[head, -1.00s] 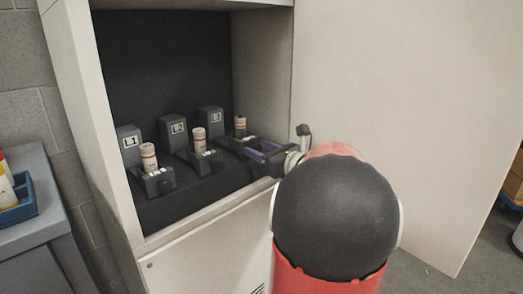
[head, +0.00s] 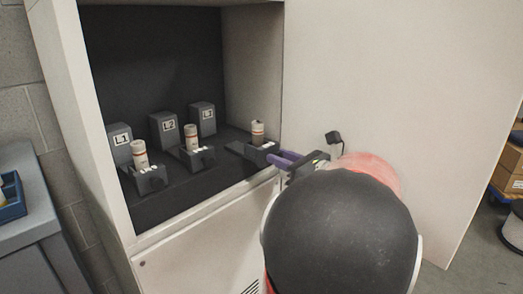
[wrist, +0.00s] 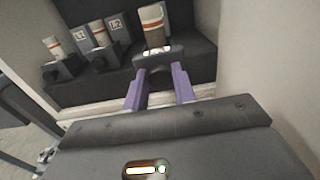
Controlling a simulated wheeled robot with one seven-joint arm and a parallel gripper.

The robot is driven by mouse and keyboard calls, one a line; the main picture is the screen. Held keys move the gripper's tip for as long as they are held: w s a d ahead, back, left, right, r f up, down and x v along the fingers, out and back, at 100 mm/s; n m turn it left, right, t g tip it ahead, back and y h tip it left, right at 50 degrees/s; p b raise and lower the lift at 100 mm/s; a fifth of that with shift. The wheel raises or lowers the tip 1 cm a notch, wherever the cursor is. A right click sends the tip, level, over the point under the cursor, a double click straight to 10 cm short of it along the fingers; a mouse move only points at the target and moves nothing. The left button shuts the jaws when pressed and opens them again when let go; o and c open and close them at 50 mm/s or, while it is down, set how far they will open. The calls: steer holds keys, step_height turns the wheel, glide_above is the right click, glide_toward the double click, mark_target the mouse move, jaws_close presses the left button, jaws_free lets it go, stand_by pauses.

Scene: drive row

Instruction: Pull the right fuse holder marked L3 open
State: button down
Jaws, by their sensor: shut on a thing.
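The right fuse holder L3 has its dark upright block (head: 202,119) at the back of the cabinet. Its tray (head: 240,148) is drawn far out toward the cabinet's front edge, with a white, red-banded fuse (head: 257,132) standing in it. In the wrist view the fuse (wrist: 153,25) stands just past the tray's dark front grip (wrist: 158,58). My gripper (head: 277,157) has purple fingers shut on this front grip; they show on either side of it in the wrist view (wrist: 159,72). My arm hides nothing of the fuse.
Fuse holders L1 (head: 151,180) and L2 (head: 197,158) stand to the left, each with an upright fuse. The open white door (head: 400,90) is close on the right. The cabinet's left frame (head: 85,130) bounds the opening. A grey cart (head: 35,215) stands at far left.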

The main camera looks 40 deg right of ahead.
steer(key=s, duration=0.4)
steer(key=shift+s+d, duration=0.15)
steer(key=shift+s, duration=0.25)
steer(key=c, duration=1.1)
jaws_free()
steer(key=shift+c, duration=0.2)
steer(key=s, duration=0.7)
steer(key=shift+s+d+b, duration=0.3)
steer(key=shift+s+d, duration=0.05)
